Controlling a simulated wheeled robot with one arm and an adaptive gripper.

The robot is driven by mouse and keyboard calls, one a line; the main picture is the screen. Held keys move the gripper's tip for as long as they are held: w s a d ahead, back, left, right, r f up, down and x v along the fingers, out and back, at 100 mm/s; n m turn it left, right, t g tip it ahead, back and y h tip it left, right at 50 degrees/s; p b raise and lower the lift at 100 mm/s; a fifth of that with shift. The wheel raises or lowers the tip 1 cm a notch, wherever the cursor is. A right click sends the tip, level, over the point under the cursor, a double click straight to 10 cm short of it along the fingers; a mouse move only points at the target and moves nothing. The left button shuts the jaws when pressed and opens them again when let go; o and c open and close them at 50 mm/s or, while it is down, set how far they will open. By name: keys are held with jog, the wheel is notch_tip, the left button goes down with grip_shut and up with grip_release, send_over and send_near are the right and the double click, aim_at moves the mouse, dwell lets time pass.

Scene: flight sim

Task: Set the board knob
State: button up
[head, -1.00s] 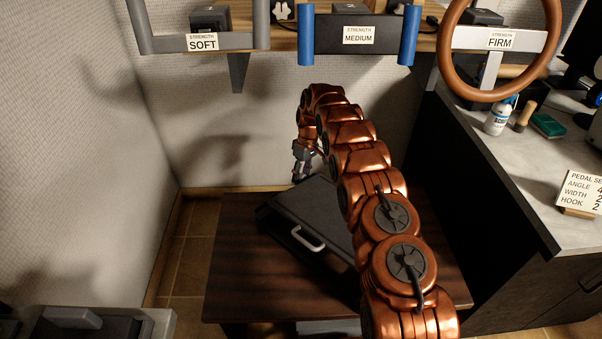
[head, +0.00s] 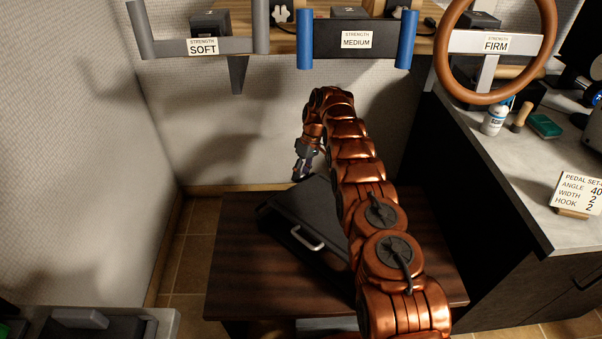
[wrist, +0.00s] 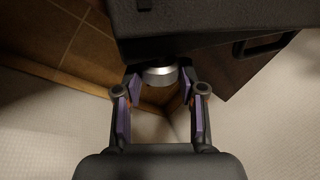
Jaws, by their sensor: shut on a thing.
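The board is a black slanted box (head: 285,218) with a pale handle on its near side, resting on the dark wooden table. My gripper (head: 300,176) reaches down at the board's far edge in the head view. In the wrist view, a silver round knob (wrist: 160,76) sticks out from the dark body of the board (wrist: 210,30). My gripper (wrist: 160,84) has its purple-padded fingers on both sides of the knob, shut on it. In the head view the knob cannot be made out, and any marking on it is not visible.
The brown table (head: 235,258) has bare room left of the board. A counter at right holds a card (head: 578,192) reading PEDAL SET, ANGLE 40, WIDTH 2, HOOK 2. The wall is close behind my gripper.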

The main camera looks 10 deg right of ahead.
dwell(0.8)
jog(key=o, duration=1.1)
jog(key=shift+o, duration=0.2)
jog(key=shift+s+a+t+h+b, duration=0.1)
jog(key=shift+t+h+b, duration=0.45)
jog(key=shift+b, duration=0.35)
jog(key=shift+s+a+t+h+b, duration=0.1)
jog(key=shift+t+h+b, duration=0.25)
jog(key=shift+h+b, duration=0.45)
jog(key=shift+h+b, duration=0.25)
jog(key=shift+b, duration=0.6)
jog(key=t+h+b, duration=0.1)
jog(key=b, duration=0.1)
jog(key=t+h+b, duration=0.1)
jog(key=b, duration=0.1)
jog(key=shift+s+a+f, duration=0.1)
jog(key=shift+a+f, duration=0.1)
jog(key=t+h+b, duration=0.1)
jog(key=h+b, duration=0.1)
jog(key=b, duration=0.4)
jog(key=shift+a, duration=0.15)
jog(key=t+h+b, duration=0.1)
jog(key=b, duration=0.3)
jog(key=t+h+b, duration=0.1)
jog(key=h+b, duration=0.1)
jog(key=b, duration=0.2)
jog(key=shift+s+a+f+b, duration=0.1)
jog(key=shift+s+a+b, duration=0.1)
jog(key=shift+b, duration=0.15)
